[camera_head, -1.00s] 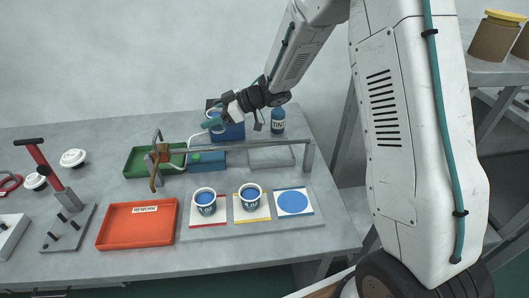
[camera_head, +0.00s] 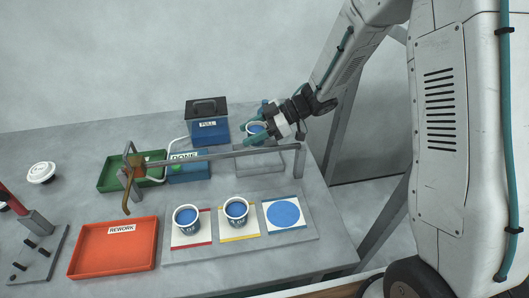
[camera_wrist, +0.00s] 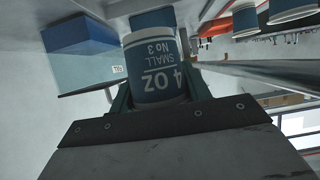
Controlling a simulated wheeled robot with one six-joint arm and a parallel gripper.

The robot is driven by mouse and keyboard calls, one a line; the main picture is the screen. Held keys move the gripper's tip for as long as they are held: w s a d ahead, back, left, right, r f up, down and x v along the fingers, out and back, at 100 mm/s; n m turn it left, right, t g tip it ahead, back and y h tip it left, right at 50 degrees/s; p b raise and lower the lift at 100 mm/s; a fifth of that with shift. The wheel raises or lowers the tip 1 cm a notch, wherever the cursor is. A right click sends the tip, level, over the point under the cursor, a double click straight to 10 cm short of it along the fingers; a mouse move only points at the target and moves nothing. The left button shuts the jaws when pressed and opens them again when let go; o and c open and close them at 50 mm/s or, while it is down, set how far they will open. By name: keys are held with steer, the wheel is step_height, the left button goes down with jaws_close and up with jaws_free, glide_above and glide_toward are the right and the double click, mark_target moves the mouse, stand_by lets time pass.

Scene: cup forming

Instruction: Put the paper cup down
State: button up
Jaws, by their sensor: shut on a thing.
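My gripper (camera_head: 255,136) is shut on a paper cup (camera_head: 256,128) and holds it above the back right of the table, behind the metal rail. In the wrist view the held cup (camera_wrist: 157,62) is blue and white, marked "4 OZ SMALL No 3", between green fingers. A grey board (camera_head: 243,246) at the front carries three pads. One paper cup (camera_head: 187,219) stands on the red-edged pad and another (camera_head: 236,211) on the yellow-edged pad. The blue-edged pad (camera_head: 301,226) has a blue disc and no cup on it.
A metal rail (camera_head: 225,157) crosses between my gripper and the pads. A blue PULL box (camera_head: 209,131) stands left of the gripper, a blue DONE box (camera_head: 188,172) beyond the rail. An orange REWORK tray (camera_head: 114,256) and a green tray (camera_head: 110,178) lie left.

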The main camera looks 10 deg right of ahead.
step_height(320, 180, down, 7)
steer(key=shift+d+f, duration=0.1)
steer(key=shift+f, duration=0.05)
steer(key=shift+f, duration=0.1)
stand_by(0.3)
steer(key=o, duration=0.9)
steer(key=shift+o, duration=0.2)
steer(key=shift+w, duration=0.1)
